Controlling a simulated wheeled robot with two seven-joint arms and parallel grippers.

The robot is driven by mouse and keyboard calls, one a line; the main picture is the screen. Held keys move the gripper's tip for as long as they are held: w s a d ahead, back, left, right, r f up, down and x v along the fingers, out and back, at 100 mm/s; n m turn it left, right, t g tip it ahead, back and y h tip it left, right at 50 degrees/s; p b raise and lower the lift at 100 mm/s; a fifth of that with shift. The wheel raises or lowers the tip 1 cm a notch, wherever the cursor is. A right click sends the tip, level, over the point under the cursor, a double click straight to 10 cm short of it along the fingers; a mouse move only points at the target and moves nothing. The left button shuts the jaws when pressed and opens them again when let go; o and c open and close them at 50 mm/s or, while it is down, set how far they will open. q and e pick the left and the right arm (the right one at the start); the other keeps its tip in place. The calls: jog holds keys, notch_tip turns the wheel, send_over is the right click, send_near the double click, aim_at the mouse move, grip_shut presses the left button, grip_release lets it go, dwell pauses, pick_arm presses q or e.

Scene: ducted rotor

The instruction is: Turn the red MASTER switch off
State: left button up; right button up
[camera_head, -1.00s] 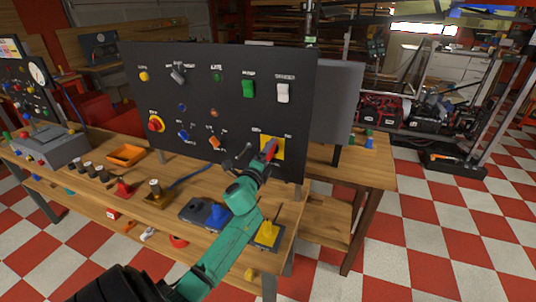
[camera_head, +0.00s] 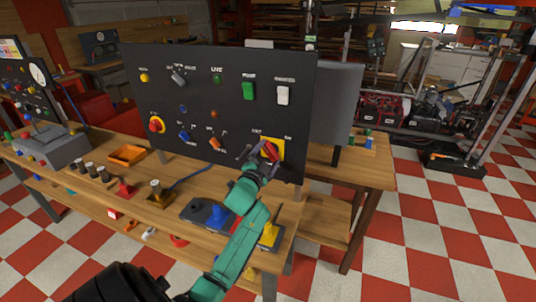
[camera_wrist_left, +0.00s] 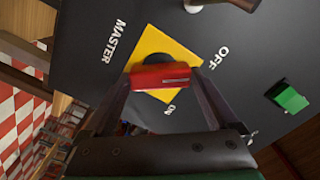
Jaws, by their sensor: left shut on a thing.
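The red MASTER switch handle (camera_head: 270,153) sits on a square yellow plate (camera_head: 279,145) at the lower right of the black upright panel. In the left wrist view the handle (camera_wrist_left: 160,76) lies crosswise over the yellow plate (camera_wrist_left: 180,57). The words MASTER, OFF and ON show around the plate there; the handle's right end lies between OFF and ON. My left gripper (camera_head: 265,155) is at the switch, shut on the red handle, with one finger at each end in the left wrist view (camera_wrist_left: 160,88). The fingers partly hide the handle in the head view. My right gripper is not in view.
The black panel (camera_head: 215,125) also carries a green rocker (camera_head: 248,91), a white rocker (camera_head: 283,95) and several knobs. A blue part (camera_head: 217,216), a yellow part (camera_head: 270,235) and an orange tray (camera_head: 127,155) are on the wooden bench below the panel.

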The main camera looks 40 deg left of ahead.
pick_arm(q)
jog(key=shift+f+n, duration=0.1)
jog(key=shift+n, duration=0.6)
jog(key=o, duration=1)
jog(key=shift+s, duration=0.15)
jog(key=b+v, duration=0.2)
jog(key=v, duration=1.2)
jog(key=shift+s+d, duration=0.15)
